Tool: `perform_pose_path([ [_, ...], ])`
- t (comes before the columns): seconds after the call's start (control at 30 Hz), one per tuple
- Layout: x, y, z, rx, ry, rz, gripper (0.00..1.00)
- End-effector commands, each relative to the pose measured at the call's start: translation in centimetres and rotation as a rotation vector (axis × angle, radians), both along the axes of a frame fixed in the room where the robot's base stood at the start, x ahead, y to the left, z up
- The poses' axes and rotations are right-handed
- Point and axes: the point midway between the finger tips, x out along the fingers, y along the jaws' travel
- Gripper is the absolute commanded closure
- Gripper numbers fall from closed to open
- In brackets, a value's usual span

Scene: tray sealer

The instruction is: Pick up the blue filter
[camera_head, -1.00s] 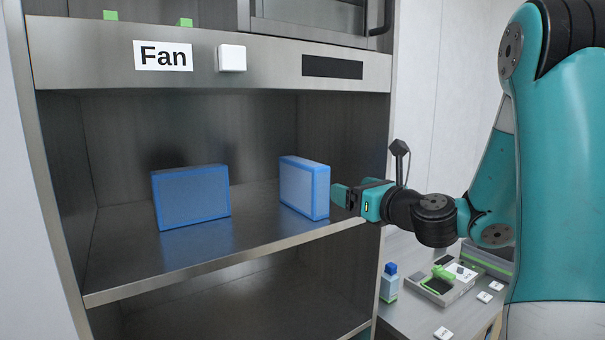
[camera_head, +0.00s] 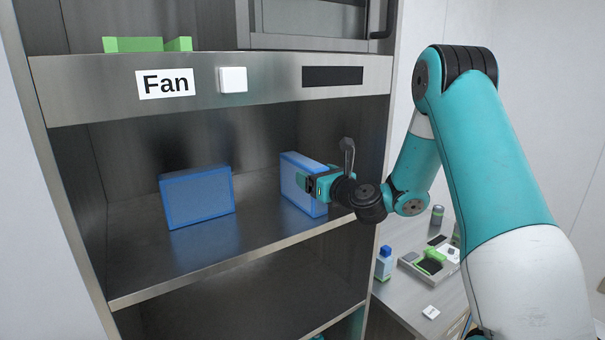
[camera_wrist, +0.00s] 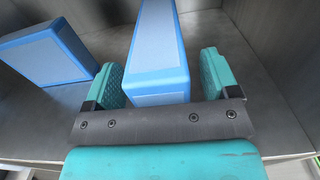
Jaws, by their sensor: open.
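Two blue-framed filters with pale panels stand upright on the metal shelf. In the wrist view this filter (camera_wrist: 158,55) lies between the two teal fingers of my gripper (camera_wrist: 163,78), with a gap visible on each side. The gripper is open around it. The left filter (camera_head: 198,197) stands apart on the shelf; it also shows in the wrist view (camera_wrist: 42,52) at the upper left.
The shelf (camera_head: 215,262) has a front metal edge and a side wall at the right. Above is a panel with a "Fan" label (camera_head: 165,83) and a white button (camera_head: 233,80). A counter at the lower right holds a blue-capped bottle (camera_head: 384,264) and a grey-green device.

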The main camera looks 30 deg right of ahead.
Motion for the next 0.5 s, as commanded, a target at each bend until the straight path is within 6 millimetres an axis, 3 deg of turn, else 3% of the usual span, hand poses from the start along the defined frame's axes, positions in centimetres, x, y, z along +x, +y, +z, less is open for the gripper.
perform_pose_path([
  [0.13, 1.22, 0.08, 0.15, 0.000, 0.000, 0.001, 0.19],
  [0.37, 1.29, 0.04, -0.07, 0.001, 0.000, 0.000, 0.19],
  [0.5, 1.28, 0.03, -0.06, 0.000, 0.000, 0.000, 0.51],
])
